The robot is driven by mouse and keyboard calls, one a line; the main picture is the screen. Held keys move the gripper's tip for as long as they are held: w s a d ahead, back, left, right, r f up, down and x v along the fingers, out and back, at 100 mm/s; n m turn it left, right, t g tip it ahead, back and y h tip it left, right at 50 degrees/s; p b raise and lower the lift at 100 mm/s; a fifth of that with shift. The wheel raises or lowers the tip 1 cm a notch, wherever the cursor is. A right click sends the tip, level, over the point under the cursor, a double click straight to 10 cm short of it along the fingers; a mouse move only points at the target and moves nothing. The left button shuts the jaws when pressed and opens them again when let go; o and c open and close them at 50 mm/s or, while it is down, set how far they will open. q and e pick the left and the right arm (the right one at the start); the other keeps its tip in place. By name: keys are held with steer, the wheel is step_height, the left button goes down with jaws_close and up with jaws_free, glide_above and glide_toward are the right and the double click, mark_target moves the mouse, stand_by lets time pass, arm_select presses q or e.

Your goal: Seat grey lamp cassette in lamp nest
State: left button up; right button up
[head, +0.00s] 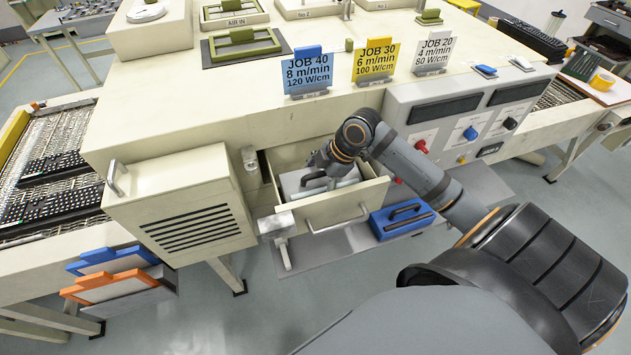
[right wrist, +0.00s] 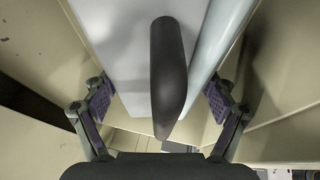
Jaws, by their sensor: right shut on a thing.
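The grey lamp cassette (head: 292,184), a pale block with a dark handle, is inside the open cream drawer-like lamp nest (head: 372,196) in the machine front. It fills much of the right wrist view (right wrist: 130,55), with its dark handle (right wrist: 168,75) between my fingers. My right gripper (head: 322,168) reaches down into the nest and is shut on the cassette. Its pads lie at either side of the cassette in the right wrist view (right wrist: 160,100). The cassette's underside is hidden, so I cannot tell whether it rests on the nest floor. My left gripper is not in view.
A blue cassette (head: 403,219) with a black handle lies on the grey shelf (head: 345,244) right of the nest. A metal lever (head: 280,228) stands at the nest's front left. A louvred cream door (head: 190,215) stands open at left. The control panel (head: 455,125) is right of my forearm.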

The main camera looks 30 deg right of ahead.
mark_target(319, 173)
steer(key=shift+o, duration=0.6)
steer(key=shift+s+f+b, duration=0.15)
steer(key=shift+s+f, duration=0.15)
steer(key=shift+f, duration=0.55)
steer(key=shift+s+f+b, duration=0.15)
steer(key=shift+s+f, duration=0.1)
steer(key=shift+f, duration=0.6)
steer(key=o, duration=1.4)
steer(key=shift+o, duration=0.7)
steer(key=shift+w+f+g, duration=0.1)
steer(key=shift+w+g, duration=0.15)
steer(key=shift+g, duration=0.05)
steer(key=r+p, duration=0.2)
steer(key=p, duration=0.1)
steer(key=r+p, duration=0.1)
steer(key=r, duration=0.1)
steer(key=shift+w+r+p, duration=0.1)
steer(key=shift+w+p, duration=0.2)
steer(key=shift+w, duration=0.05)
steer(key=r+p, duration=0.2)
steer(key=r, duration=0.1)
steer(key=s+r+p, duration=0.1)
steer(key=r+p, duration=0.2)
steer(key=shift+s+d, duration=0.1)
steer(key=shift+d, duration=0.1)
steer(key=shift+s+a+f, duration=0.1)
steer(key=shift+a, duration=0.05)
